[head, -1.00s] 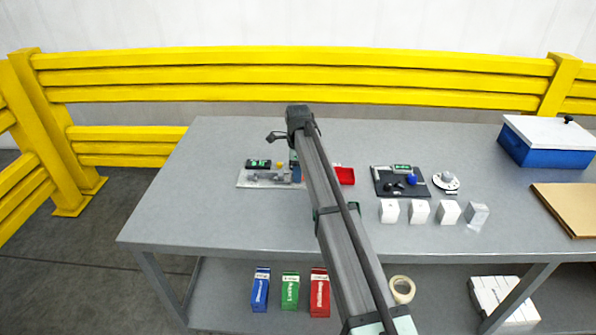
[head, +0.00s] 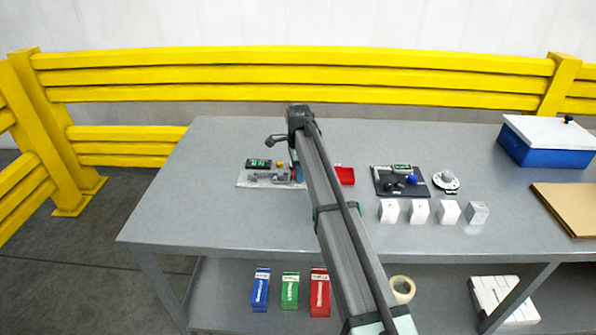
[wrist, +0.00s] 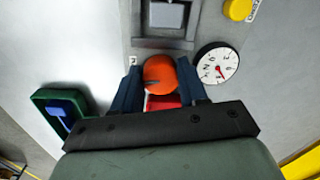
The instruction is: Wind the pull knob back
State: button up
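The pull knob (wrist: 160,73), a round orange-red knob with a dark mark on its face, is in the middle of the wrist view. My gripper (wrist: 160,80) has one dark blue finger on each side of it, and both appear to touch it. A white dial (wrist: 218,63) with a red needle is just right of the knob. In the head view the knob is not clearly visible behind my arm. There, the light base plate (head: 249,182) of the device shows left of my arm.
A grey block (wrist: 165,20) stands beyond the knob, and a yellow button (wrist: 238,9) is at upper right. A green-framed part (wrist: 62,112) is at left. On the table are a red tray (head: 345,175), a black board (head: 383,190) and several white blocks (head: 419,211).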

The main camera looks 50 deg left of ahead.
jog(key=shift+o, duration=0.8)
notch_tip(320, 180, up, 14)
jog(key=shift+d, duration=0.15)
jog(key=shift+s+f, duration=0.1)
jog(key=f+m, duration=0.1)
jog(key=f, duration=0.3)
jog(key=f+m, duration=0.1)
jog(key=f, duration=0.4)
jog(key=f+m, duration=0.1)
jog(key=f, duration=0.4)
jog(key=shift+w+m, duration=0.2)
jog(key=shift+m, duration=0.1)
jog(key=shift+c, duration=0.2)
